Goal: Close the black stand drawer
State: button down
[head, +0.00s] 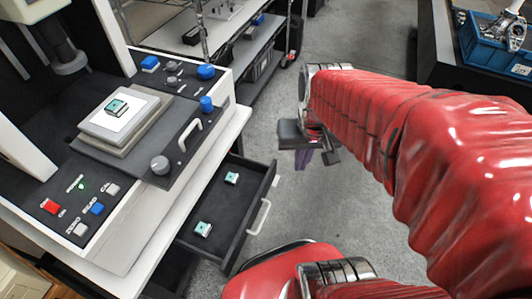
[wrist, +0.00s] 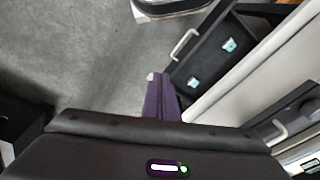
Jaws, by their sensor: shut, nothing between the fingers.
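The black stand drawer (head: 228,207) is pulled out from under the white stand at lower left in the head view. Its pale bar handle (head: 260,217) is on the front, facing right. Two small teal-topped pieces lie inside. The drawer also shows at upper right in the wrist view (wrist: 212,58), with its handle (wrist: 183,44) on the left side. My gripper (head: 303,158) hangs beyond the drawer's far right side, apart from it and touching nothing. Its purple fingers (wrist: 158,80) are together and empty. Part of the fingers is hidden by the gripper body in the head view.
The white stand (head: 150,250) carries a measuring machine with buttons, knobs and a black front slide with a handle (head: 190,134). A wire shelf (head: 240,60) is behind it. A dark bench with a blue bin (head: 490,52) is at upper right. Grey floor (head: 330,205) is clear before the drawer.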

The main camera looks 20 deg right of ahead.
aim_at(269, 179)
jog(key=s+d+f+m+t+y, duration=0.1)
jog(key=s+d+f+m+y, duration=0.15)
jog(key=f+m+y, duration=0.9)
jog(key=s+d+f+m+y, duration=0.15)
jog(key=d+f+m, duration=0.3)
jog(key=f, duration=1.35)
jog(key=w+f+m+t+y, duration=0.1)
jog(key=w+f+m+t, duration=0.35)
jog(key=m+t, duration=0.2)
jog(key=w+d+r+t+h, duration=0.1)
jog(key=w+d+t, duration=0.2)
jog(key=w+d, duration=0.1)
jog(key=shift+d+m+t, duration=0.25)
jog(key=shift+m+t, duration=0.1)
jog(key=shift+x, duration=7.05)
jog(key=shift+w, duration=0.1)
